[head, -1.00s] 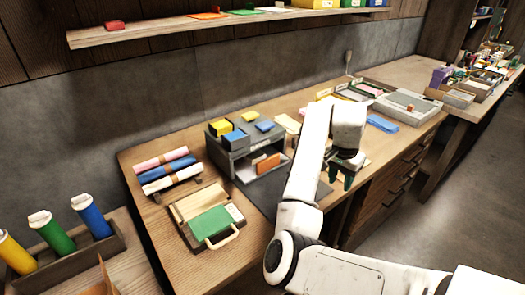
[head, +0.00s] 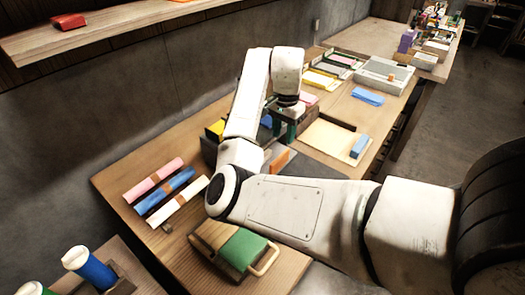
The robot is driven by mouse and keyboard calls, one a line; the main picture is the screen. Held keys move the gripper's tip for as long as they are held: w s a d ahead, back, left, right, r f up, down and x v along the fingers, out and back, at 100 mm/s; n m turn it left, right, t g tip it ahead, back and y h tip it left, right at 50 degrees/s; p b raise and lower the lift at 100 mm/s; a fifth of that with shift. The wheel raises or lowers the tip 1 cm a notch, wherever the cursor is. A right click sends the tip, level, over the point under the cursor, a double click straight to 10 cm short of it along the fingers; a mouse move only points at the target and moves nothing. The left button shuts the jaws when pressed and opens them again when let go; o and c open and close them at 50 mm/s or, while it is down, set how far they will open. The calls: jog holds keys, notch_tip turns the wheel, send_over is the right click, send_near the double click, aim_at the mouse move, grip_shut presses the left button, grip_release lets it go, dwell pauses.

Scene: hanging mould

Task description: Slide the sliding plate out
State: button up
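I cannot single out the sliding plate with certainty. The dark grey box (head: 208,150) with yellow and blue blocks on top stands on the bench, mostly hidden behind my arm. An orange block (head: 281,161) shows at its open lower front, beside my forearm. My gripper (head: 284,124), with dark green fingers, points down over the right side of this box. The gap between the fingers is not clear, and I cannot tell whether they touch anything.
A beige board (head: 328,138) with a blue block (head: 358,146) lies right of the gripper. Pink, blue and white rolls (head: 168,190) and a green-topped case (head: 238,248) lie at the left and front. A grey tray (head: 385,76) and blue strips (head: 367,96) lie farther back.

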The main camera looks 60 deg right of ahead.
aim_at(280, 156)
jog(key=shift+w+f, duration=0.3)
jog(key=shift+f, duration=0.1)
notch_tip(280, 156, down, 10)
jog(key=shift+p, duration=0.35)
grip_shut()
dwell(0.4)
